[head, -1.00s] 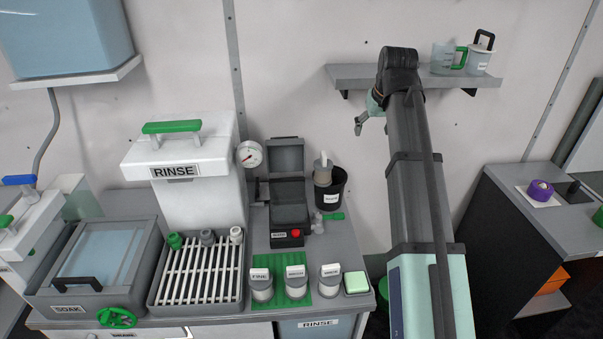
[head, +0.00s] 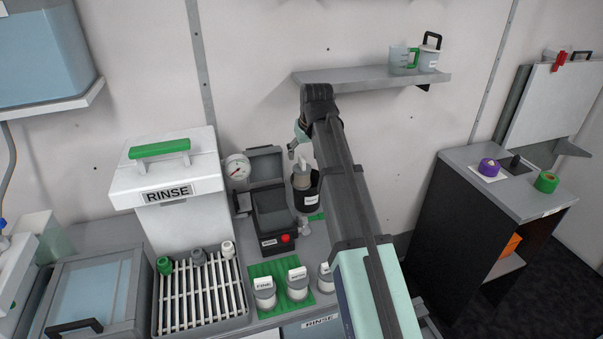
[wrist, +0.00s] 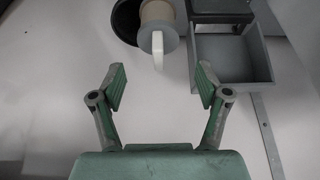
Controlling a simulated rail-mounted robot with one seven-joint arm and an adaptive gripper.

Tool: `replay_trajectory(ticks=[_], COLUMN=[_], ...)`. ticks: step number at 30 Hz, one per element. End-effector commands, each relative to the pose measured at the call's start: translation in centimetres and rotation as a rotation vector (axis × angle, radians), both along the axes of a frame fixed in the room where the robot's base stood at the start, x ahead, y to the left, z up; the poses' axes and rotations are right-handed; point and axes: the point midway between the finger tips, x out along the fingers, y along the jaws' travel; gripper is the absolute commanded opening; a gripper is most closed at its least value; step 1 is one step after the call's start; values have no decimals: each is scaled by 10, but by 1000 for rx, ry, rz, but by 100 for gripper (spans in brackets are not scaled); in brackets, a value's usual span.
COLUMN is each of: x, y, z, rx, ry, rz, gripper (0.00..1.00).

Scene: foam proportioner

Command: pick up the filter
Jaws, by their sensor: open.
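A beige cylinder with a grey flange and a white handle, which looks like the filter (head: 302,177), stands in a black container (head: 310,198) on the bench beside the grey case. In the wrist view the filter (wrist: 158,14) is at the top centre, its white handle pointing toward my gripper. The container's dark rim (wrist: 124,20) shows around its left side. My gripper (head: 292,152) is above and close to the filter in the head view. In the wrist view my gripper (wrist: 161,88) is open, with nothing between the fingers and the handle beyond the fingertips.
An open grey case (head: 275,212) stands just left of the container. A pressure gauge (head: 237,168) and a white RINSE tank (head: 168,172) are further left. Labelled jars (head: 297,285) stand on a green mat in front. A wall shelf (head: 372,82) holds jugs above. A side table stands at right.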

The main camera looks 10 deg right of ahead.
Motion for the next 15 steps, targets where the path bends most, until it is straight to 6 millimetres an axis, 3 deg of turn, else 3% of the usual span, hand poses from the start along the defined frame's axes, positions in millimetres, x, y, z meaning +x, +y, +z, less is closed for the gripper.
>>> replay_trajectory(ticks=[7, 15], x=[14, 19], y=[2, 2], z=[-33, -45], rx=[0, 0], ry=[2, 1], rz=[0, 0], gripper=[75, 75])
